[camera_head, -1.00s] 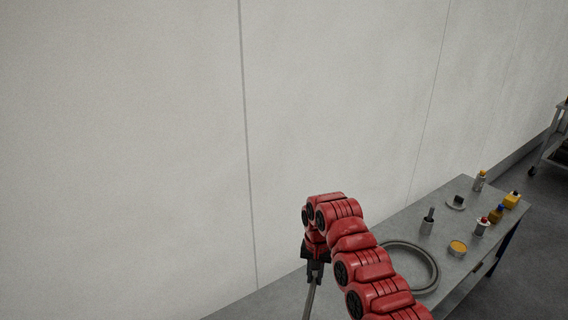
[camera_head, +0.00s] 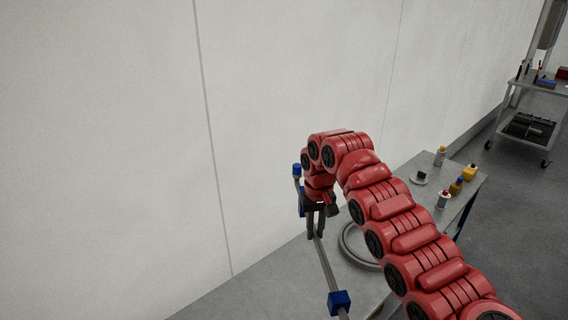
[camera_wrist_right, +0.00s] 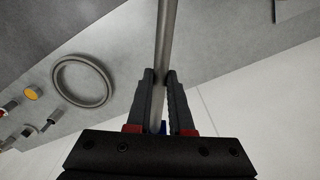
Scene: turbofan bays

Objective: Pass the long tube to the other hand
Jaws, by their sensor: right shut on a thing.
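The long tube (camera_head: 327,266) is a thin grey rod with a blue end (camera_head: 297,170) behind my right gripper and a blue block (camera_head: 339,302) nearer the bottom edge. My right gripper (camera_head: 315,235) is shut on the tube between these blue parts, above the bench. In the right wrist view, the fingers (camera_wrist_right: 159,76) close on either side of the tube (camera_wrist_right: 167,30), which runs up out of the picture. A bit of blue shows between the fingers. My left gripper is not in view.
A grey bench (camera_head: 240,292) stands along a pale wall (camera_head: 300,80). A grey ring (camera_head: 358,250) lies on it, partly hidden by my right arm. Several small bottles, including a yellow one (camera_head: 470,172), stand at its far end. A wheeled cart (camera_head: 530,105) is at the upper right.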

